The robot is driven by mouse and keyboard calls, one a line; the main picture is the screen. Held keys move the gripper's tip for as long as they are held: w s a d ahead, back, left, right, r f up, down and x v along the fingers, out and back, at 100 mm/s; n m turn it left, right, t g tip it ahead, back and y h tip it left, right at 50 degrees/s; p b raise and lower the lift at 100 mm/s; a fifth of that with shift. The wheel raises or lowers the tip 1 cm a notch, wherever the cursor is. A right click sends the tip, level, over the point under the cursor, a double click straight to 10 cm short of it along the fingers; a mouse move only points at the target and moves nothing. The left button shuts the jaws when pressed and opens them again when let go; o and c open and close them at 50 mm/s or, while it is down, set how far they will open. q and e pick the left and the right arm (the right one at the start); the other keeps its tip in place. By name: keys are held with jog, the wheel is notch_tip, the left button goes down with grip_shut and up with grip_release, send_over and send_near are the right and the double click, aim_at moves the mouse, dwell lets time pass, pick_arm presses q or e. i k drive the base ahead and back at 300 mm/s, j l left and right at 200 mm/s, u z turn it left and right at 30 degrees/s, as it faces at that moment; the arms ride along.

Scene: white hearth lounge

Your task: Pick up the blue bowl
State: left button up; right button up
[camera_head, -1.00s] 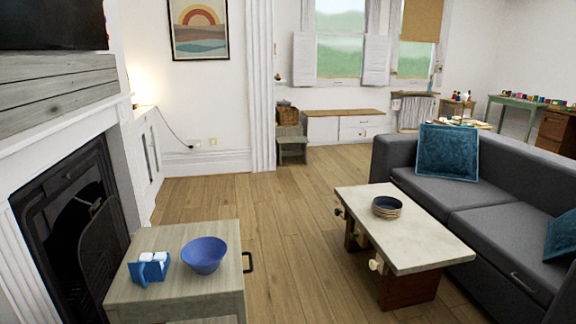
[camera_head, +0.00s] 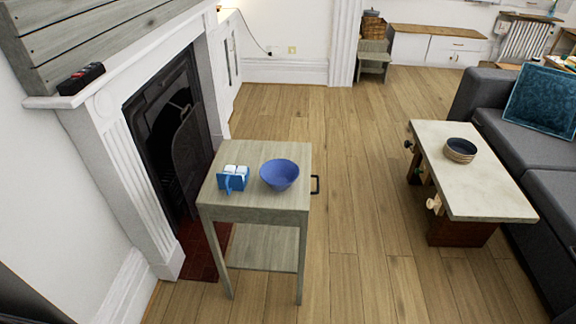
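The blue bowl (camera_head: 279,175) stands upright on the right half of a small grey-green wooden side table (camera_head: 255,214). It looks empty. A blue holder with white items (camera_head: 233,178) stands just to its left on the same tabletop, with a small gap between them. Neither of my grippers shows in the head view.
A fireplace (camera_head: 165,140) with a white surround is behind and left of the side table. A black handle (camera_head: 315,184) juts from the table's right side. A coffee table (camera_head: 490,195) with stacked bowls (camera_head: 460,150) and a grey sofa (camera_head: 545,190) stand right. Wooden floor (camera_head: 360,230) lies clear between the tables.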

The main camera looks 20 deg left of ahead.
aim_at(280, 174)
jog(key=i+l+u, duration=0.2)
jog(key=i+u, duration=0.15)
jog(key=i, duration=0.2)
jog(key=i+l+u, duration=0.4)
jog(key=i+j, duration=0.05)
jog(key=i, duration=0.05)
